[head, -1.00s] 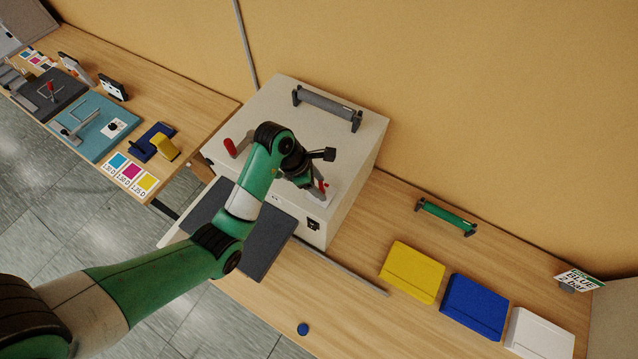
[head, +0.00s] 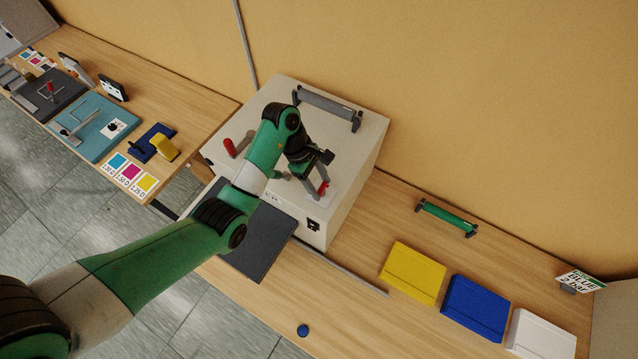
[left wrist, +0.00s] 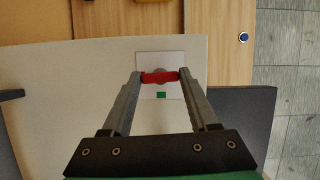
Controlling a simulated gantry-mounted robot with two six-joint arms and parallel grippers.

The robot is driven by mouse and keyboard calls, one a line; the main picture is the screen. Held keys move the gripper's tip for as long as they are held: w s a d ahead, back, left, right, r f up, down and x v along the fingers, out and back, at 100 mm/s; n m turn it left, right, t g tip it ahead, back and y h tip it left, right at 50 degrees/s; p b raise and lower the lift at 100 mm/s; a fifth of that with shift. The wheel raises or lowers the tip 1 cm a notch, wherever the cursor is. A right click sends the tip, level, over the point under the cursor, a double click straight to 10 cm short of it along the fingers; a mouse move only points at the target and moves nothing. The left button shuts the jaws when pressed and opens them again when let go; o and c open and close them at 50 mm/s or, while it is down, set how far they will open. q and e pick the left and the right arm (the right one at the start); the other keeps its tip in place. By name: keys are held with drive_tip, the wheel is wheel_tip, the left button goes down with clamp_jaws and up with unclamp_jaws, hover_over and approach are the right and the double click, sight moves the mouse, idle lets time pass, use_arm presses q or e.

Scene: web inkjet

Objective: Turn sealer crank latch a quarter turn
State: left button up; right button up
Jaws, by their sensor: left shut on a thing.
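The sealer is a large cream box (head: 352,150) with a grey roller on top. The crank latch's red handle (head: 324,187) sits on a white plate at the box's top, near its front right edge. My left gripper (head: 316,191) is shut on this red handle. In the left wrist view the handle (left wrist: 159,76) lies crosswise between the two fingertips, over the white plate (left wrist: 148,90) with a green square on it. The handle's pivot is mostly hidden by the handle and fingers. My right gripper is not in view.
Another red-gripped lever (head: 230,147) stands at the box's left side. A dark grey plate (head: 262,240) projects at its front. Yellow (head: 412,272), blue (head: 474,306) and white blocks lie to the right, with a green roller (head: 446,217) behind.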

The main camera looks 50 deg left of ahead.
use_arm(q)
drive_tip(key=shift+m, duration=0.4)
drive_tip(key=o, duration=1.4)
